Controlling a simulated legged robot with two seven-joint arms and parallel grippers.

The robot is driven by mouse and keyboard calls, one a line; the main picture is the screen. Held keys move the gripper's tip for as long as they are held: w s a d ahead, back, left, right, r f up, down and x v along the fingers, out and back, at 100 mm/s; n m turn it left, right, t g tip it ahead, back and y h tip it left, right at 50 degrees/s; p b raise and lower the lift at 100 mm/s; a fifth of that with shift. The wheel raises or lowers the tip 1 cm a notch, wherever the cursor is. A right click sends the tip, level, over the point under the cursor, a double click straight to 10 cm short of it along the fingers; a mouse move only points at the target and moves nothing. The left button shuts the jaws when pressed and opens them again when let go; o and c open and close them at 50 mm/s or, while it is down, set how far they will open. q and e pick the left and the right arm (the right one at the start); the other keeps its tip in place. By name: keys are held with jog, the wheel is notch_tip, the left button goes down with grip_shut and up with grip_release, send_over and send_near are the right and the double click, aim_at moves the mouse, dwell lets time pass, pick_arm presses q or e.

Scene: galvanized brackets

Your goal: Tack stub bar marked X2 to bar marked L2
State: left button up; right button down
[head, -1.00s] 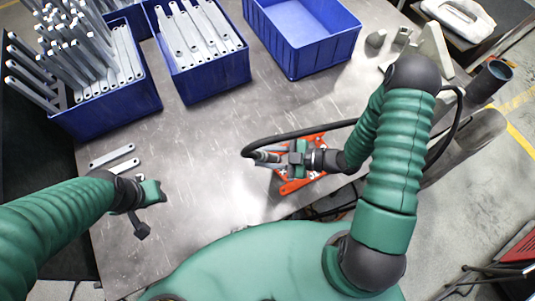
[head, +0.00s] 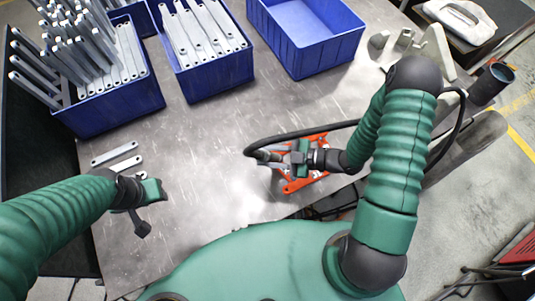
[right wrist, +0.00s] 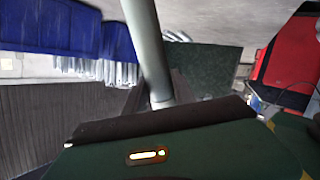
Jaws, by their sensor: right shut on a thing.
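My right gripper (head: 300,157) is over a red fixture (head: 297,184) near the table's front edge. It is shut on a dark torch-like tool (head: 263,155) with a black cable. In the right wrist view a grey-green rod (right wrist: 148,45) rises beyond the jaws. Grey pieces show in part on the fixture; the gripper and tool hide much of them. Two loose grey bars, one farther (head: 110,152) and one nearer (head: 124,165), lie on the table at the left. My left gripper (head: 152,190) is just in front of them, apart from both; its jaw gap is unclear. No X2 or L2 mark is readable.
Blue bins with many bars stand at the back left (head: 140,100) and back middle (head: 222,82). An empty blue bin (head: 317,55) is to their right. Grey brackets (head: 405,40) stand at the back right. The middle of the table (head: 205,135) is clear.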

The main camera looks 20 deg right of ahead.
aim_at(268, 152)
jog(key=shift+d, duration=0.1)
jog(key=shift+d+r, duration=0.1)
notch_tip(268, 152, up, 5)
jog(key=p, duration=0.4)
jog(key=shift+p, duration=0.3)
jog(key=shift+w, duration=0.1)
